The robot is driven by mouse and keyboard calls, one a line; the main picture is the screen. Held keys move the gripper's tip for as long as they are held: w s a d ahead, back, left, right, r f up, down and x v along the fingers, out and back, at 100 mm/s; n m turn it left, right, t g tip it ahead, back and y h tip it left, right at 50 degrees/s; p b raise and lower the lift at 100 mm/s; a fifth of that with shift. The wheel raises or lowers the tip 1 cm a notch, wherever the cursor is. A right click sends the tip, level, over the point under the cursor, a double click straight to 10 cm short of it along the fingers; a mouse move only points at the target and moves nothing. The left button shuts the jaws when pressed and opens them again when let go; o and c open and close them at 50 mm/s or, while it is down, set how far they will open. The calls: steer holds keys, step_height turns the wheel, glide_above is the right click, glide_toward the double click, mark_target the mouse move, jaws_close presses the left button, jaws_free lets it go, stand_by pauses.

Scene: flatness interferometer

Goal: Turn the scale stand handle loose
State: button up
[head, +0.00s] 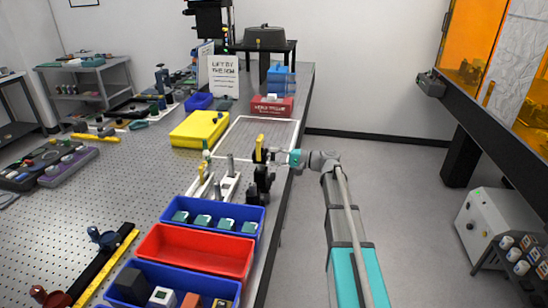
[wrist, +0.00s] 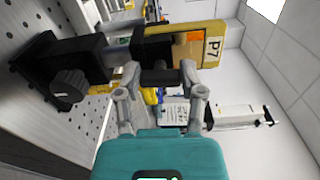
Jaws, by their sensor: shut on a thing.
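The scale stand (head: 262,180) is black, with a yellow upper part, and stands near the right edge of the perforated table. In the wrist view it fills the upper left, with a ribbed black knob (wrist: 70,86) and a yellow plate (wrist: 213,44) marked P7. My gripper (head: 284,157) is beside the stand's upper part. In the wrist view my gripper (wrist: 160,80) has its two fingers closed on the ends of a short dark handle (wrist: 160,75). The handle lies across between the fingertips, in front of the yellow part. Its far side is hidden.
A blue bin (head: 172,224) with several small blocks and a red bin (head: 165,254) stand in front of the stand. A white-framed panel (head: 262,130) and a yellow case (head: 199,128) lie behind it.

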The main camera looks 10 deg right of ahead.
steer(key=shift+n, duration=0.3)
steer(key=o, duration=1.2)
steer(key=shift+c, duration=0.2)
steer(key=shift+d, duration=0.1)
steer(key=v, duration=1.2)
